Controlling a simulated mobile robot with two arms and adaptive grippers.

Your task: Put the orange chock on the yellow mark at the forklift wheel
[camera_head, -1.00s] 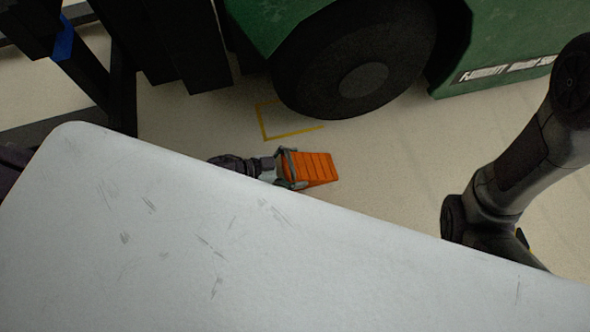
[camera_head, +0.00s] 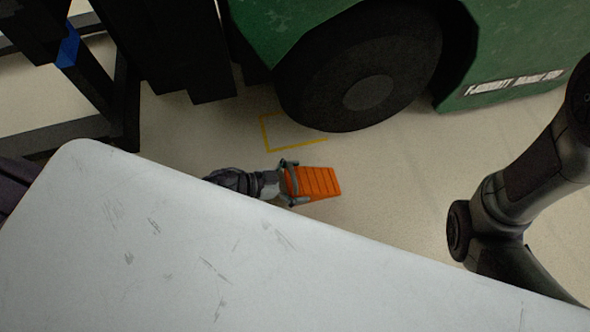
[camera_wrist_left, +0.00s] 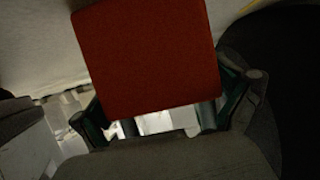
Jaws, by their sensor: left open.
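The orange chock (camera_head: 316,183) is a ridged wedge on or just above the floor, in front of the forklift wheel (camera_head: 358,68). The yellow mark (camera_head: 268,135) is a thin corner outline on the floor at the wheel's left side, behind and left of the chock. My left gripper (camera_head: 291,183) is at the chock's left end, its open fingers on either side of that end. In the left wrist view the chock (camera_wrist_left: 150,55) fills the space ahead of the fingers; contact cannot be told. My right arm shows at the right; its gripper is out of view.
A large pale, scratched surface (camera_head: 130,240) covers the foreground and hides part of my left arm. The green forklift body (camera_head: 500,50) stands at the back, with its dark mast and forks (camera_head: 185,50) at the left. Floor is clear right of the chock.

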